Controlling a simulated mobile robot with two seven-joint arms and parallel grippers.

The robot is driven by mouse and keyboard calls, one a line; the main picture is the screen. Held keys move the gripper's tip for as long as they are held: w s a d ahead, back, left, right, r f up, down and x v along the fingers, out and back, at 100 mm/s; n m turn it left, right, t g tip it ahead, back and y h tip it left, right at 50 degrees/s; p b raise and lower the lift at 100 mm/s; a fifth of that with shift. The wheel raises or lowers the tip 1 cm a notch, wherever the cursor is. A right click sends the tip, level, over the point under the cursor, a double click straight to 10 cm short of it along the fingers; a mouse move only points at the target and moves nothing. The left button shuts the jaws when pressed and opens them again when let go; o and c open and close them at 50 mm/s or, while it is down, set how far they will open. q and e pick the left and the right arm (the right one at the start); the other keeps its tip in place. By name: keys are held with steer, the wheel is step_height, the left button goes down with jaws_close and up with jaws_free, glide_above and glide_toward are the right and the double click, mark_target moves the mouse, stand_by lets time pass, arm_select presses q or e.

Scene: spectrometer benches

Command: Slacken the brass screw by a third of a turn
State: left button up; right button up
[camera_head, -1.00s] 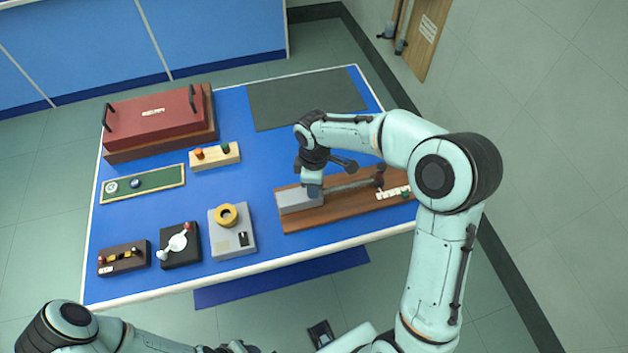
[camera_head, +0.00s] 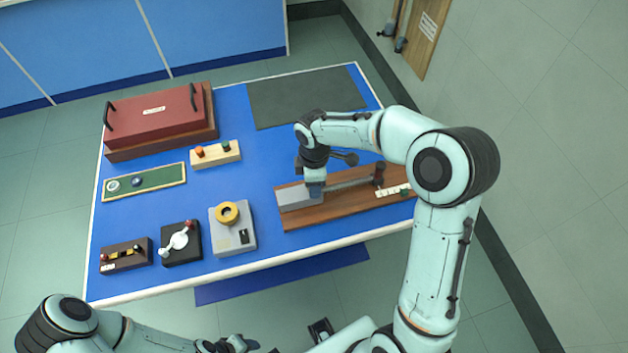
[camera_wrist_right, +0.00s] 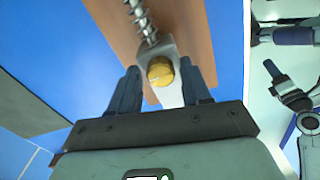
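The brass screw (camera_wrist_right: 160,70) shows as a round yellow head in the grey end of a clamp block in the right wrist view. My right gripper (camera_wrist_right: 159,85) is open, with one dark finger on each side of the screw head and a visible gap at both sides. In the head view my right gripper (camera_head: 314,188) points down at the grey block (camera_head: 295,197) on the wooden board (camera_head: 335,208); the screw is hidden there. My left gripper (camera_head: 232,345) is low at the bottom edge, away from the table, its fingers too small to read.
A coiled spring (camera_wrist_right: 143,20) runs from the block along the board. A grey box with a yellow ring knob (camera_head: 227,212), a black box with a white lever (camera_head: 180,240) and a red case (camera_head: 155,118) stand to the left. A dark mat (camera_head: 300,98) lies clear behind.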

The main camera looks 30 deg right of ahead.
steer(key=shift+o, duration=0.2)
steer(key=shift+r, duration=0.1)
arm_select(q)
steer(key=shift+w+r+p, duration=0.65)
steer(key=shift+r+p, duration=0.1)
steer(key=shift+r, duration=0.2)
arm_select(e)
step_height(320, 180, up, 13)
steer(key=shift+r, duration=0.15)
arm_select(q)
steer(key=shift+s, duration=0.1)
arm_select(e)
steer(key=shift+s, duration=0.1)
